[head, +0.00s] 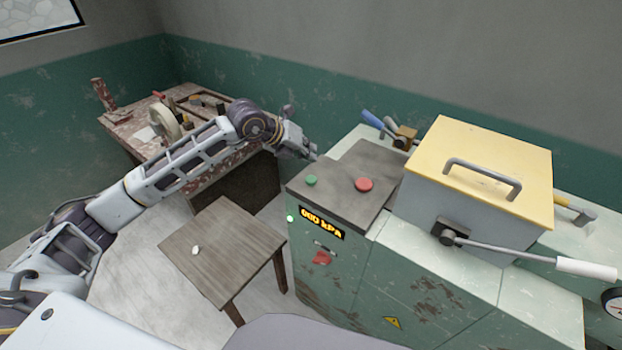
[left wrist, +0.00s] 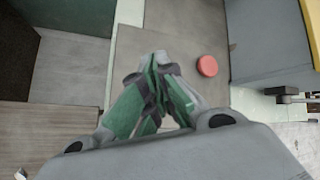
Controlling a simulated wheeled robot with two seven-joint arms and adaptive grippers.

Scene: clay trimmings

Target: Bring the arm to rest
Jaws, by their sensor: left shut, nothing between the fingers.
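The green button (head: 311,180) is at the plate's left side and is not visible in the wrist view. My right gripper is not in view.
A yellow-lidded box (head: 480,165) with a long lever (head: 530,258) stands on the green machine (head: 400,290). A small wooden table (head: 225,250) holds a small white lump (head: 195,250). A cluttered workbench (head: 130,125) stands behind my left arm. Floor shows between them.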

